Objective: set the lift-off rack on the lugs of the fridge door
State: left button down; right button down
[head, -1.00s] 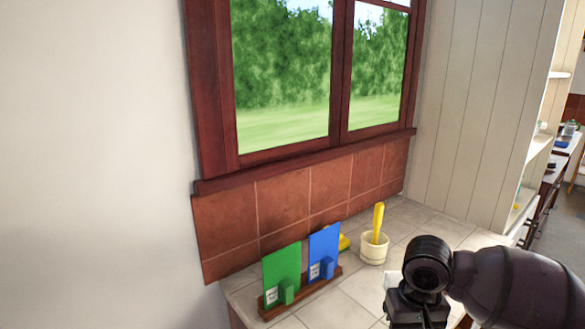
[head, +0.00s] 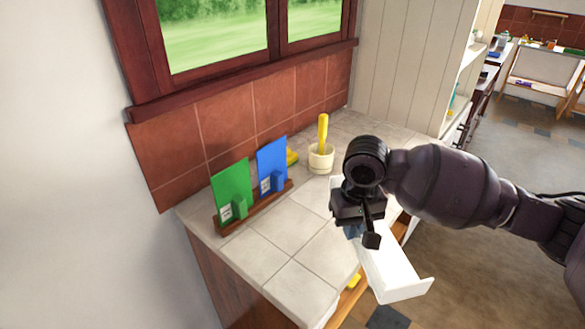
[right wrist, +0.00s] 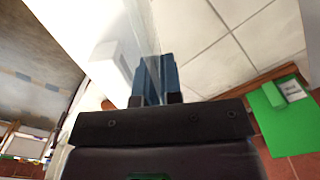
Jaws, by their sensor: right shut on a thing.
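The white lift-off rack (head: 398,270) shows under and beyond my right gripper (head: 354,231) in the head view, over the counter's right edge. Its upper part is hidden by my wrist. In the right wrist view the blue fingers of my right gripper (right wrist: 156,75) are shut on a thin clear panel, and the white rack body (right wrist: 118,55) is just left of them. The fridge door and its lugs are not recognisable in either view. My left gripper is not in view.
The tiled counter (head: 265,257) holds a green board (head: 232,188) and a blue board (head: 272,163) in a wooden stand, and a cream pot (head: 321,158) with a yellow-handled tool. A wooden shelf edge with a yellow item shows below the counter. Open floor (head: 480,255) lies right.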

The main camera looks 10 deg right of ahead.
jog(key=w+a+r+m, duration=0.4)
jog(key=w+r+m, duration=0.5)
jog(key=w+r, duration=0.2)
jog(key=shift+a+m, duration=0.3)
jog(key=shift+a, duration=0.05)
jog(key=shift+r, duration=0.1)
